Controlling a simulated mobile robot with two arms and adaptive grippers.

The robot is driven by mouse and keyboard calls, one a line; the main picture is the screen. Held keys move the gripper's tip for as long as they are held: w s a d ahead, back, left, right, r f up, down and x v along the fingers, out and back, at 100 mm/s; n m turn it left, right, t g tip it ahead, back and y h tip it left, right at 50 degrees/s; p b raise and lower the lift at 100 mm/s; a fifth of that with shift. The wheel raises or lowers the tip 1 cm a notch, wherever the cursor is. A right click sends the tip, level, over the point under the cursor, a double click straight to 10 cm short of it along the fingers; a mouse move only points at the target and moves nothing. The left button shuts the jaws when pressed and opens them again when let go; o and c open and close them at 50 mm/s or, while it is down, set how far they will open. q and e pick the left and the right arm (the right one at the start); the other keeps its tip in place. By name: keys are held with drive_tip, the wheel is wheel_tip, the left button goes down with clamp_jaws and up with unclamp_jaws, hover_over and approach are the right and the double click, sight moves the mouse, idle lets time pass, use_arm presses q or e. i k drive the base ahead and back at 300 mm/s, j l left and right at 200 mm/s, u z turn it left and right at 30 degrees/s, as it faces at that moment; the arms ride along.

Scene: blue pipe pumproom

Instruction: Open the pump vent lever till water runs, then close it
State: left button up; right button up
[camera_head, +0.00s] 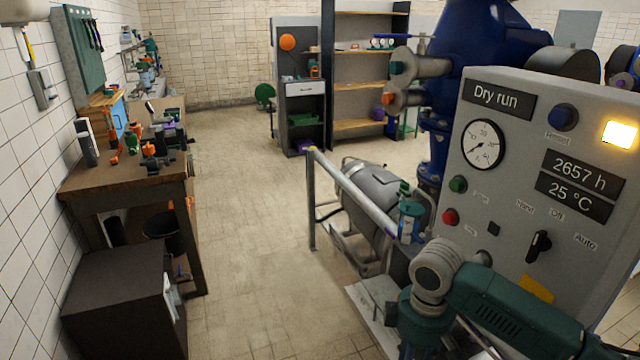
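The pump set, with a grey ribbed motor (372,190), stands low behind a grey handrail (350,192), right of centre. A small green and blue fitting (410,218) shows near the rail's right end; I cannot tell whether it belongs to the pump vent. No vent lever can be made out clearly and no running water shows. My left arm and gripper are out of view.
The grey control panel (545,185) shows "Dry run", a gauge (482,145), a lit yellow lamp (619,134), buttons and a selector switch (538,246). Large blue pipework (480,40) rises behind it. A cluttered workbench (135,178) and dark cabinet (125,300) stand left. The middle floor is clear.

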sight(404, 195)
drive_tip(key=i+j+u, duration=0.1)
drive_tip(key=u, duration=2.25)
drive_tip(key=i+l+u, duration=0.1)
drive_tip(key=l+u, duration=0.2)
drive_tip(key=u, duration=0.2)
drive_tip(key=l+u, duration=0.6)
drive_tip(key=l, duration=1.7)
drive_tip(key=l+z, duration=0.35)
drive_tip(key=l, duration=0.25)
drive_tip(key=i+l+z, duration=0.15)
drive_tip(key=l+z, duration=0.2)
drive_tip(key=l, duration=0.15)
drive_tip(key=l+z, duration=0.1)
drive_tip(key=z, duration=0.85)
drive_tip(key=l+z, duration=0.15)
drive_tip(key=z, duration=0.3)
drive_tip(key=i+z, duration=0.1)
drive_tip(key=z, duration=0.85)
drive_tip(key=i+z, duration=0.15)
drive_tip(key=z, duration=0.75)
drive_tip(key=i+z, duration=0.1)
drive_tip(key=z, duration=0.4)
drive_tip(key=i, duration=0.5)
